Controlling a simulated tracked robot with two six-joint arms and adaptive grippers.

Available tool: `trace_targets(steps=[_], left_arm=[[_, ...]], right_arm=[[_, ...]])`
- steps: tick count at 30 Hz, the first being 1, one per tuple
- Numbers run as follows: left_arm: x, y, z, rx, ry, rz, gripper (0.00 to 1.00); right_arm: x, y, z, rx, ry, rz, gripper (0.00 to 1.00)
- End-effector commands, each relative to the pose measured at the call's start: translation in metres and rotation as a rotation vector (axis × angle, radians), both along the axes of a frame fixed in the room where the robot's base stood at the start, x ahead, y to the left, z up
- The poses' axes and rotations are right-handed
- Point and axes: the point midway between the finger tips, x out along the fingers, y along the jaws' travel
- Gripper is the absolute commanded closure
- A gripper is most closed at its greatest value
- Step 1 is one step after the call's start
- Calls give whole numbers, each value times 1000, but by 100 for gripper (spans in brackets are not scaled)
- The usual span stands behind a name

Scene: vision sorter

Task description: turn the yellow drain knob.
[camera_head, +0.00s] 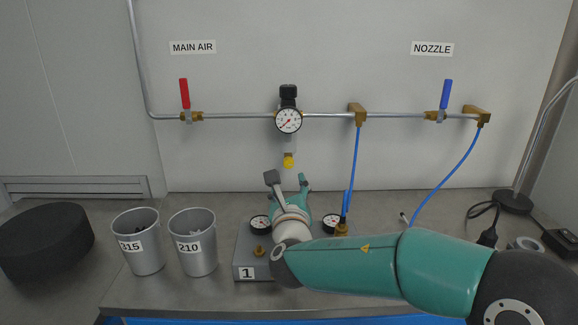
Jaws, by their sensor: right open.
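The yellow drain knob (288,161) hangs at the bottom of the filter bowl, under the round pressure gauge (288,121) on the wall pipe. My right gripper (288,181) is open and empty. In the picture its fingertips lie just below the knob, one to the left and one to the right. They look apart from the knob; the depth between them is hard to tell. My right arm comes in from the lower right and hides part of the grey block marked 1 (244,272). My left gripper is not in view.
The red-handled MAIN AIR valve (184,95) and the blue-handled NOZZLE valve (446,95) sit on the pipe. Blue hoses (354,165) hang at right. Cups marked 315 (145,262) and 210 (199,264) stand left of the block. A black round object (45,240) lies far left.

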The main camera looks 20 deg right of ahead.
Motion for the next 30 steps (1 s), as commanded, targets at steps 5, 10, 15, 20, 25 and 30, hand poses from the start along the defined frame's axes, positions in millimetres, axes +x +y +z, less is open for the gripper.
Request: trace_targets(steps=[5,10,15,20,25,30], left_arm=[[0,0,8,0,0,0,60],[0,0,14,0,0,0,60],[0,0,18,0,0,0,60],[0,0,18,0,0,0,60],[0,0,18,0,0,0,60],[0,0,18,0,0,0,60]], right_arm=[[39,-13,1,-1,1,-4,46],[69,-22,0,-1,2,-4,46],[86,-27,1,-1,0,-3,46],[92,-29,0,-1,0,-3,46],[93,-29,0,-1,0,-3,46],[92,-29,0,-1,0,-3,60]])
